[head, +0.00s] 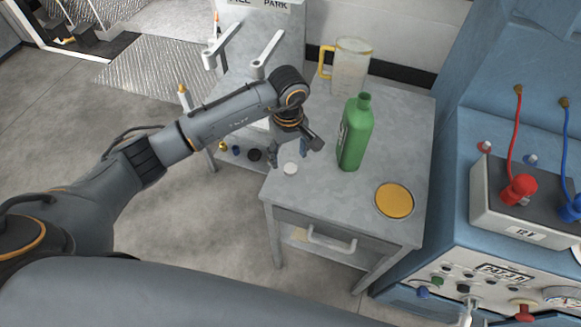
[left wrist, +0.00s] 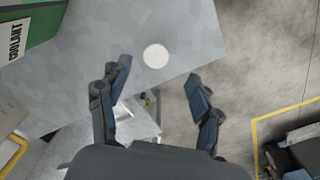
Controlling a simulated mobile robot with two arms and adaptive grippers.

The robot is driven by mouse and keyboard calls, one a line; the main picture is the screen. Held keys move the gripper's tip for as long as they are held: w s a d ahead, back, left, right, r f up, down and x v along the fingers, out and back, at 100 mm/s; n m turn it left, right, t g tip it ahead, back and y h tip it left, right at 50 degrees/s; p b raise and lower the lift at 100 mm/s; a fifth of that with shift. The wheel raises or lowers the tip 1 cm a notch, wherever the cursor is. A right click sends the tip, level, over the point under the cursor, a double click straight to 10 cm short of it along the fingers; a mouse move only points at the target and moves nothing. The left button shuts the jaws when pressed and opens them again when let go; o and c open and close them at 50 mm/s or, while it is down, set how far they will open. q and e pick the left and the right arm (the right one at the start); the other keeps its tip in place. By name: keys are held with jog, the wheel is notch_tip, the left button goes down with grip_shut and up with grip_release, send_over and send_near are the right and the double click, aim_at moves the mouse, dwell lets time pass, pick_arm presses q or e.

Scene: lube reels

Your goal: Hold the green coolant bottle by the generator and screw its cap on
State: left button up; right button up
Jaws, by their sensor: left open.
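The green coolant bottle (head: 356,133) stands upright on the small grey table, and its top shows no cap. A white round cap (head: 290,168) lies flat on the table to the left of the bottle, near the table's left edge. My left gripper (head: 289,154) is open and empty, pointing down above the table close to the cap. In the left wrist view the cap (left wrist: 156,56) shows ahead of the spread fingers, and part of the bottle (left wrist: 40,20) with its COOLANT label is at the upper left. My right gripper is not in view.
The grey table (head: 330,205) also holds a clear jug (head: 348,66) with a yellow handle at the back and a yellow-orange disc (head: 394,200) at the front right. The blue generator (head: 450,240) with a battery box (head: 525,210) stands close on the right.

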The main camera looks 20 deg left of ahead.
aim_at(290, 168)
pick_arm(q)
jog(key=shift+f+p, duration=0.25)
jog(key=shift+p, duration=0.05)
jog(key=f, duration=0.2)
jog(key=f+p, duration=0.1)
jog(key=shift+w+d+f, duration=0.15)
jog(key=shift+w+f, duration=0.05)
jog(key=shift+f, duration=0.15)
jog(key=shift+f+p, duration=0.3)
jog(key=shift+f, duration=0.15)
jog(key=c, duration=0.8)
